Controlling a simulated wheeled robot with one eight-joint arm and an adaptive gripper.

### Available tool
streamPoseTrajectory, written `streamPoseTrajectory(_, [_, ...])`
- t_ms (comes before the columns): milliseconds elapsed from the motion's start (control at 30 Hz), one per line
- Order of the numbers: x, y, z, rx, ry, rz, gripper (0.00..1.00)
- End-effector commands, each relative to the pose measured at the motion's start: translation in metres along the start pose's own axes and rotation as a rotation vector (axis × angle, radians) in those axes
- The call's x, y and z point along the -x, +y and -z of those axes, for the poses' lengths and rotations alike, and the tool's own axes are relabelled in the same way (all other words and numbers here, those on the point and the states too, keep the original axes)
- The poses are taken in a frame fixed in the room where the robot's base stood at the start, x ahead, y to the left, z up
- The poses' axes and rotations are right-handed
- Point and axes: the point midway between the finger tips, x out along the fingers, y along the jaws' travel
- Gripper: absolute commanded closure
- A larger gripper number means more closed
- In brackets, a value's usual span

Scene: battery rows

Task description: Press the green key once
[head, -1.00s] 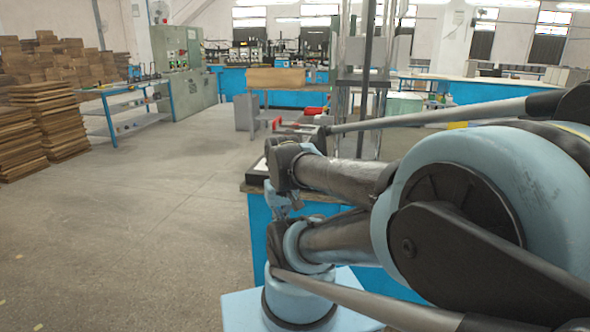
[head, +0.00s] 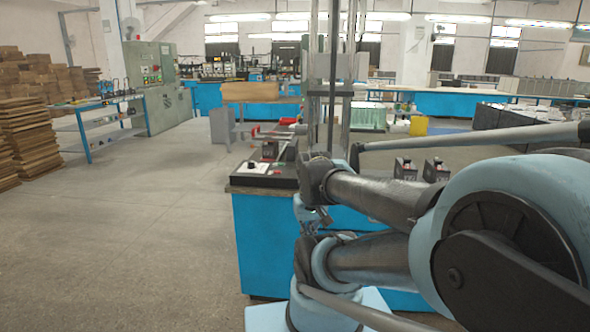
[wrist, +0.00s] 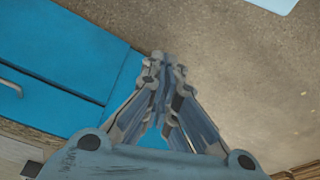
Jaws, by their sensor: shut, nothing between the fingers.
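A black control box (head: 264,174) lies on the near left corner of the blue workbench (head: 262,245) in the head view. It has a pale dial plate and a small red spot on top; I cannot clearly tell a green key on it at this size. My gripper (wrist: 164,58) shows in the wrist view with its fingers together and nothing between them. It points down past the blue bench front toward the floor, away from the box. The wrist view does not show the box. My arm hides part of the bench top in the head view.
Two small dark devices (head: 434,170) stand on the bench further right, behind my arm. A clear upright frame (head: 335,90) rises behind the box. A blue shelf table (head: 100,120) and stacked boards (head: 22,140) are at left. Floor left of the bench is clear.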

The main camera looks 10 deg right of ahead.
Motion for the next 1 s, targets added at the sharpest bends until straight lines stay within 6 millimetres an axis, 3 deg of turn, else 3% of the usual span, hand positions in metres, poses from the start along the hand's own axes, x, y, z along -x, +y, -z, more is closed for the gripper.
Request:
streamPoseTrajectory(333, [0.000, 0.000, 0.001, 0.000, 0.000, 0.000, 1.00])
streamPoseTrajectory(467, [0.011, 0.001, 0.002, 0.011, 0.023, -0.003, 1.00])
streamPoseTrajectory(667, [0.035, 0.004, 0.055, 0.070, 0.076, -0.020, 1.00])
streamPoseTrajectory(1000, [0.074, 0.010, 0.182, 0.211, 0.204, -0.070, 1.00])
